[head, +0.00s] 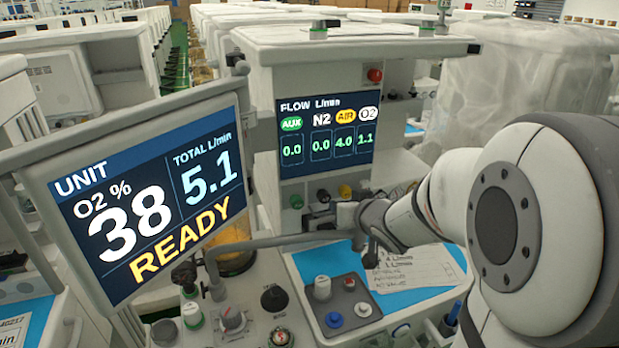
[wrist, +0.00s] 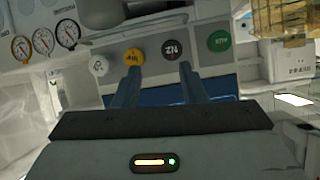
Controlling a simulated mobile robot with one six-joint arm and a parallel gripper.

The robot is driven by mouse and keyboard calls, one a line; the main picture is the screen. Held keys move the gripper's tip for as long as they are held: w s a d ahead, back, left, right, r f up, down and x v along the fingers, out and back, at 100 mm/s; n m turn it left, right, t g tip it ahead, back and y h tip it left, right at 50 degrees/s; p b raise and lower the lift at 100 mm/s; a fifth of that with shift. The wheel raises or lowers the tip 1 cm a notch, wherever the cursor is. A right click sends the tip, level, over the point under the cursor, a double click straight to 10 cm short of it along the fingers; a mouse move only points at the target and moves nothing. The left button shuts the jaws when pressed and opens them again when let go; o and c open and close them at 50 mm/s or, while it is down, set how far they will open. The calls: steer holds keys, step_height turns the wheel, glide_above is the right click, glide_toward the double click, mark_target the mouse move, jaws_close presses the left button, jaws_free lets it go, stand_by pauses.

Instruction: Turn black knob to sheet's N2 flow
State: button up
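The black N2 knob (wrist: 173,62) shows in the wrist view, where the labels are upside down. My gripper (wrist: 160,68) is open, its fingertips apart and no knob visibly clamped. The black knob appears between the fingertips, nearer the right one; I cannot tell how far ahead. In the head view the black knob (head: 323,197) sits below the flow display (head: 325,133), which reads N2 0.0, AUX 0.0, AIR 4.0, O2 1.1. The paper sheet (head: 415,270) lies on the blue mat; my arm hides part of it, and its N2 line is not readable.
The yellow AIR knob (wrist: 134,57) is just beyond the left fingertip. The white knob (wrist: 98,65) and green knob (wrist: 219,41) flank the row. A unit monitor (head: 145,195) reads READY. A grey tube (head: 280,241) crosses below the knobs.

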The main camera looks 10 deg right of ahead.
mark_target(326, 198)
steer(key=shift+w+a+y, duration=0.35)
steer(key=shift+a+y, duration=0.15)
steer(key=shift+y, duration=0.2)
steer(key=x, duration=0.7)
steer(key=shift+w+a+b, duration=0.1)
steer(key=shift+w+b, duration=0.2)
steer(key=shift+b, duration=0.05)
steer(key=shift+c, duration=0.2)
steer(key=c, duration=0.7)
steer(key=shift+o, duration=0.2)
steer(key=shift+n+b, duration=0.3)
steer(key=shift+b, duration=0.25)
